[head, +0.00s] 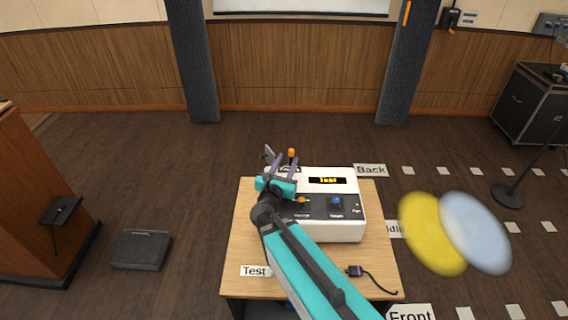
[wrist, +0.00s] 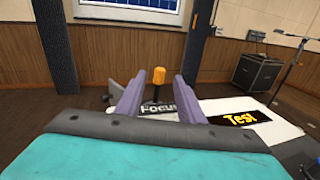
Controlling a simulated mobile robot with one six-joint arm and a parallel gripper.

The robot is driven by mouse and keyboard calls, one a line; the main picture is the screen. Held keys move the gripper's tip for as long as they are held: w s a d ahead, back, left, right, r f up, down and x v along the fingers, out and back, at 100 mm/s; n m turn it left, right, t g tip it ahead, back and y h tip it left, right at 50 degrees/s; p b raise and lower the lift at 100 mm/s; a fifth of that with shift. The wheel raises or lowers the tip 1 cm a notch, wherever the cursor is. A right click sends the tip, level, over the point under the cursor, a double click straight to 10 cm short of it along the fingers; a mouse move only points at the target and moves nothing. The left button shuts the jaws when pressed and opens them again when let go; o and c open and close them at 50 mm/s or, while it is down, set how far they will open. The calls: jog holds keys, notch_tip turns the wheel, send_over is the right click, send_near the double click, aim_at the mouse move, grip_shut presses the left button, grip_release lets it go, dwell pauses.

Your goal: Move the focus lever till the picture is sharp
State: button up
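The focus lever (head: 291,153) is a dark stem with an orange knob, standing at the back left of a white console (head: 346,228). In the wrist view the lever's knob (wrist: 158,76) shows upright in the gap between my fingers, with a "Focus" label in front of it. My gripper (head: 283,160) is open, its two purple fingers apart; I see no contact with the lever. The picture is a yellow disc (head: 430,235) and a pale blue disc (head: 478,232) overlapping on the floor at the right. Both have soft, blurred edges.
The console stands on a wooden table (head: 245,220) and has a "Test" display (head: 327,180), an orange knob (head: 302,200) and a blue knob (head: 336,201). A plug with a cable (head: 356,271) lies at the table's front right. My arm covers part of the console and table.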

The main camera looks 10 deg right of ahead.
jog(key=shift+s+r, duration=0.1)
jog(key=shift+r, duration=0.1)
jog(key=shift+p+v, duration=0.75)
jog(key=shift+v, duration=0.45)
jog(key=shift+s+a+f, duration=0.1)
jog(key=shift+s+f, duration=0.05)
jog(key=shift+f, duration=0.05)
dwell(0.3)
